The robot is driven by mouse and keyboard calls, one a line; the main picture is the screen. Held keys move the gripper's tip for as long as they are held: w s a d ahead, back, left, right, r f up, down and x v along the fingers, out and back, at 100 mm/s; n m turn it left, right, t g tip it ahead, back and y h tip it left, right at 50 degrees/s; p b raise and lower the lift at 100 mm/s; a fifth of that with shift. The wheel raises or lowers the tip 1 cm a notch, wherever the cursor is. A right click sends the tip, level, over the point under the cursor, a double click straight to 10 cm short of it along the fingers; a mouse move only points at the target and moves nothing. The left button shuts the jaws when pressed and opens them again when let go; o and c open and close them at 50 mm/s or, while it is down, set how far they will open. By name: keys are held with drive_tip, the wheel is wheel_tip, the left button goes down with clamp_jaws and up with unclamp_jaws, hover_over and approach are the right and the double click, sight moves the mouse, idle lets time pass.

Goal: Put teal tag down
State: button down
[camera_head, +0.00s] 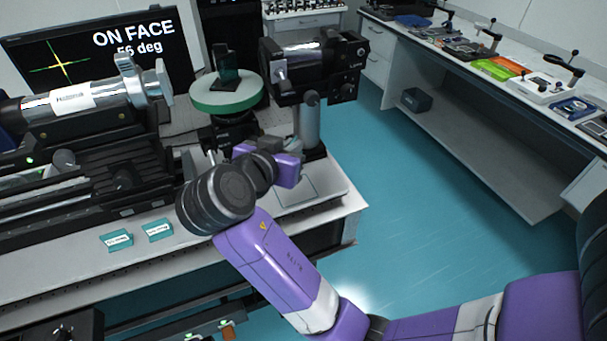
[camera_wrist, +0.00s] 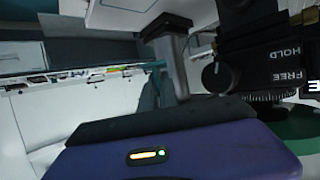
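Two small teal tags with white labels lie side by side on the front of the optical table, the left tag (camera_head: 117,240) and the right tag (camera_head: 158,230); their text is too small to read. My gripper (camera_head: 262,146) is over the table, right of both tags and below the round green-rimmed stage. My wrist hides much of it. I cannot tell whether that strip is a held tag, nor whether the fingers are shut.
A round stage (camera_head: 226,98) carries a dark mount. A black instrument (camera_head: 312,65) stands on a post close by my gripper; a HOLD/FREE knob (camera_wrist: 220,77) shows in the wrist view. A pale square plate (camera_head: 297,190) lies near the table's right corner. Open teal floor separates the right-hand bench.

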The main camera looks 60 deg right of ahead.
hover_over(295, 190)
wheel_tip(295, 190, down, 5)
drive_tip(key=shift+a+f, duration=0.1)
drive_tip(key=shift+f, duration=2.4)
drive_tip(key=shift+f, duration=0.2)
drive_tip(key=c, duration=1.6)
unclamp_jaws()
drive_tip(key=shift+r, duration=0.1)
drive_tip(key=shift+r, duration=0.1)
drive_tip(key=b+v, duration=0.1)
drive_tip(key=v, duration=1.1)
